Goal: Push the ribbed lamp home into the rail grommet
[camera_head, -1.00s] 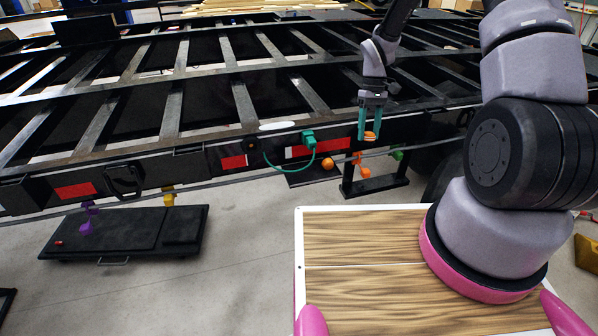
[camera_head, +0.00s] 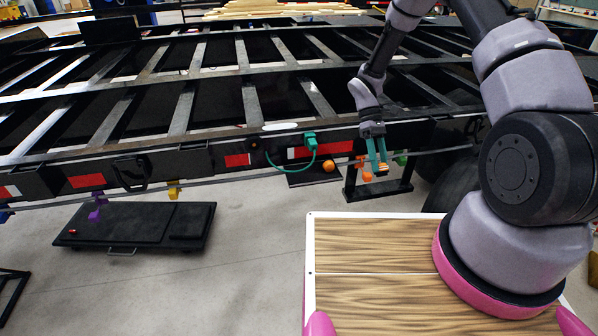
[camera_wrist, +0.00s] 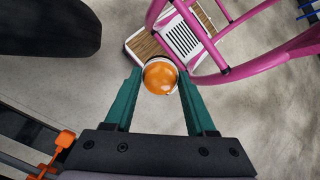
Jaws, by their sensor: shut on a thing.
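My gripper (camera_head: 377,167), with teal fingers, is shut on a round orange lamp (camera_wrist: 160,77). In the wrist view the lamp shows its smooth orange face, with a pale rim around it, between the fingertips. In the head view only a small orange part of the lamp (camera_head: 383,168) shows at the fingertips, in front of the trailer's rear rail. I cannot make out its ribs.
A green plug (camera_head: 310,139) with a looped cord is on the rail. A black wheeled board (camera_head: 150,228) lies on the floor at left. Open floor lies before the trailer.

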